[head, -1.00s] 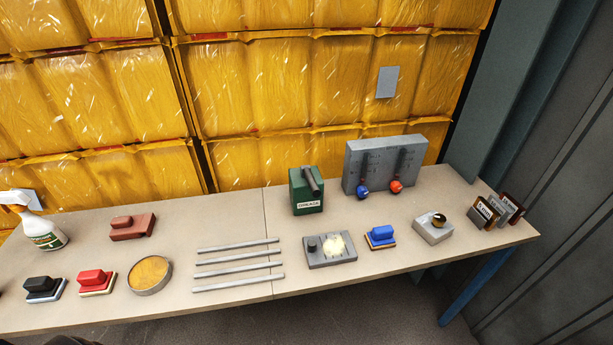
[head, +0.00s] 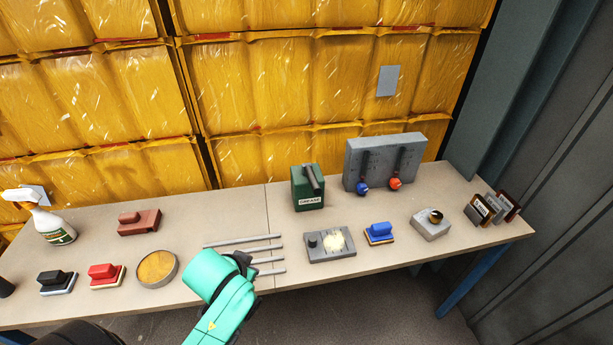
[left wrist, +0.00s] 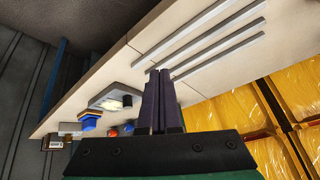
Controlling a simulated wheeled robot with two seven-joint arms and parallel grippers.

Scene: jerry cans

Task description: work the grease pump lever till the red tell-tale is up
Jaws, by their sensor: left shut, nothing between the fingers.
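The green pump box (head: 307,190) stands upright on the table, left of a grey panel, with a small white label on its front. Its dark grey lever (head: 312,178) leans across the top. I cannot make out a red tell-tale on it. My left gripper (head: 246,262) is over the metal rods, to the left and in front of the pump, and apart from it. In the left wrist view its dark fingers (left wrist: 160,103) are together and empty. My right gripper is not in view.
Near the pump are a lit grey box (head: 330,246), a blue-handled block (head: 379,233) and the grey panel (head: 402,150) with blue and red knobs. Several metal rods (head: 243,240) lie partly under my arm. A spray bottle (head: 50,220) stands at the left.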

